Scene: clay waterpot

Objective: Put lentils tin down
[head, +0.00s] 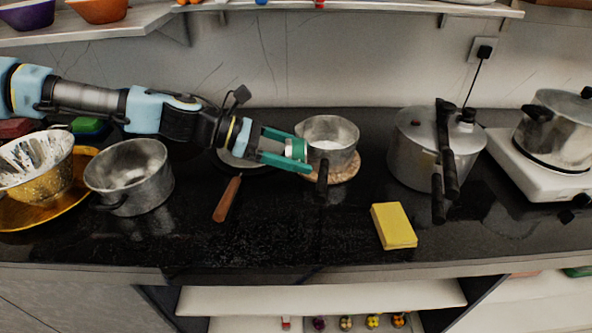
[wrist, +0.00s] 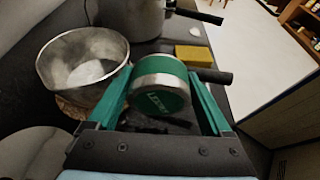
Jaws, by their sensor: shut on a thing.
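The lentils tin (wrist: 160,88) is a small cylinder with a green label and bare metal ends. It lies between the two fingers of my gripper (wrist: 165,105), which is shut on it. In the head view the tin (head: 296,150) shows at the fingertips of my gripper (head: 289,152), just left of a saucepan. The tin is held above the dark counter (head: 290,230). The fingers hide part of the tin, and I cannot tell its exact height.
The saucepan (head: 333,140) stands on a round woven mat (head: 345,170), its dark handle pointing forward. The counter's front middle is clear.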

